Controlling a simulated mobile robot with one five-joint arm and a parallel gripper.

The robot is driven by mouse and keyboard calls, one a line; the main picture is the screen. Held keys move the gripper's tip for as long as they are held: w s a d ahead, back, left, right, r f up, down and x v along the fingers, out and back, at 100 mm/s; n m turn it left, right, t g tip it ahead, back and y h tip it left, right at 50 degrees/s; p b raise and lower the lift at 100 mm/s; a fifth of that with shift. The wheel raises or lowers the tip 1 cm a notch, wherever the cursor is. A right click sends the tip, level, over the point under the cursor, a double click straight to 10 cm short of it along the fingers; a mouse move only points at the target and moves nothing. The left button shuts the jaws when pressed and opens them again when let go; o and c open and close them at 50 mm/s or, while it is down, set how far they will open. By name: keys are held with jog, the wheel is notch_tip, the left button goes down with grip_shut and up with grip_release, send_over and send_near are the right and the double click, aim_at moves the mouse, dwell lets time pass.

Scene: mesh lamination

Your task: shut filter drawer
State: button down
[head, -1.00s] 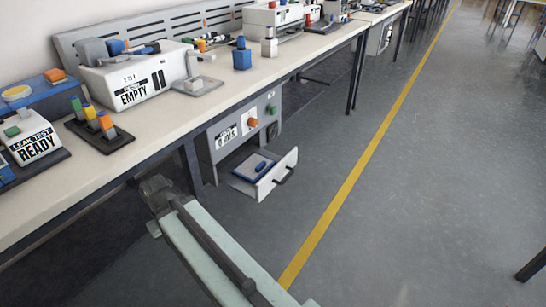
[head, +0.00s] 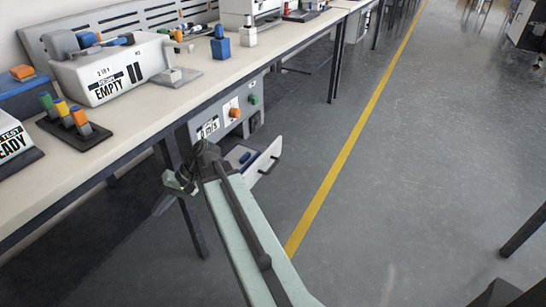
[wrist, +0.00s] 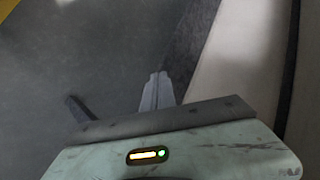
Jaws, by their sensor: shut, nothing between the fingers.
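The filter drawer (head: 266,158) sticks out, open, from the low grey cabinet (head: 212,130) under the bench. It has a light front panel with a dark handle (head: 270,167), and a blue item lies inside. My arm hides its near side in the head view. My gripper (head: 178,183) is left of the drawer and nearer to me, by the bench edge and a table leg, apart from the drawer. In the wrist view its fingers (wrist: 157,80) are together and empty over the floor. The drawer is not recognisable in the wrist view.
The bench top (head: 150,115) runs along the left, with a white "EMPTY" machine (head: 110,75) and switches on it. A dark bench leg (head: 190,205) stands close to my gripper. The floor right of the drawer, around the yellow line (head: 335,185), is clear.

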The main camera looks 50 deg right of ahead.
jog(key=d+r+m+t+b, duration=0.2)
jog(key=d+r+m+t, duration=0.15)
jog(key=d, duration=1.15)
jog(key=m+t+h+b, duration=0.2)
jog(key=m+t+h, duration=0.4)
jog(key=m+t, duration=0.15)
send_near(268, 153)
jog(key=shift+y, duration=0.3)
jog(key=b+x, duration=0.3)
jog(key=x, duration=0.2)
jog(key=shift+w+a, duration=0.1)
jog(key=shift+w, duration=0.55)
